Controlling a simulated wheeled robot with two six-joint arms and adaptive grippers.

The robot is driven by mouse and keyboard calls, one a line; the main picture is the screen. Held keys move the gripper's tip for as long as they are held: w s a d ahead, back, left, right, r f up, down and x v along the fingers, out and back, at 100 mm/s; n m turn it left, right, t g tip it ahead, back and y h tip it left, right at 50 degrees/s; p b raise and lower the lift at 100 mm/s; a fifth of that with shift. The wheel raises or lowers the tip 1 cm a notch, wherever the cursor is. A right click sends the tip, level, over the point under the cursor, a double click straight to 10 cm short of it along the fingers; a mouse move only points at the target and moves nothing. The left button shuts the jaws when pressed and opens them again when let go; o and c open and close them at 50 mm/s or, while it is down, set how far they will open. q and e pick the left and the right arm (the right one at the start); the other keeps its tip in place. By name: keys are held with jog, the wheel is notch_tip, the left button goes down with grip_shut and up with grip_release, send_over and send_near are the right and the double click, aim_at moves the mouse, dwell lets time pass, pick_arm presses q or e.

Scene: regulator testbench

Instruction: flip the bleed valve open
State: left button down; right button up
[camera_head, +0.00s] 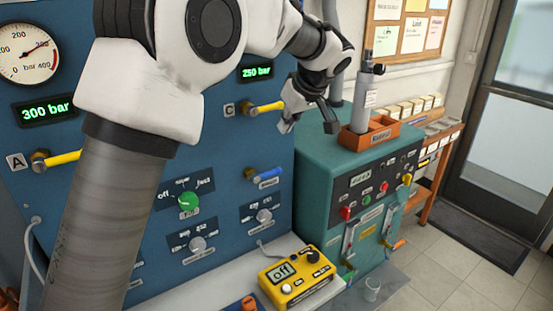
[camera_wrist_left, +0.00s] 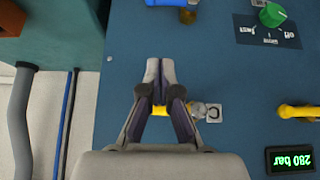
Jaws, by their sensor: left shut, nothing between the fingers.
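My left gripper (camera_head: 305,105) is shut and empty, in front of the panel by the yellow-handled valve C (camera_head: 266,107). In the left wrist view my gripper (camera_wrist_left: 160,72) partly hides that yellow handle. I cannot tell whether they touch. My right gripper is out of view.
A yellow-handled valve A (camera_head: 55,158) is at the panel's left. A teal cabinet (camera_head: 315,185) with an orange tray (camera_head: 368,138) and grey cylinder (camera_head: 364,105) stands right of the panel. A yellow meter (camera_head: 297,277) lies on the ledge below. My arm covers much of the panel.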

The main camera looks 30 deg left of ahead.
pick_arm(q)
jog(key=p, duration=0.3)
send_over(274, 173)
notch_tip(274, 173, down, 8)
jog(key=shift+r, duration=0.25)
notch_tip(274, 173, down, 4)
jog(key=shift+w+a+f+p, duration=0.1)
jog(key=shift+a+p, duration=0.05)
jog(key=shift+p, duration=0.3)
jog(key=shift+d+f, duration=0.2)
jog(key=shift+f, duration=0.2)
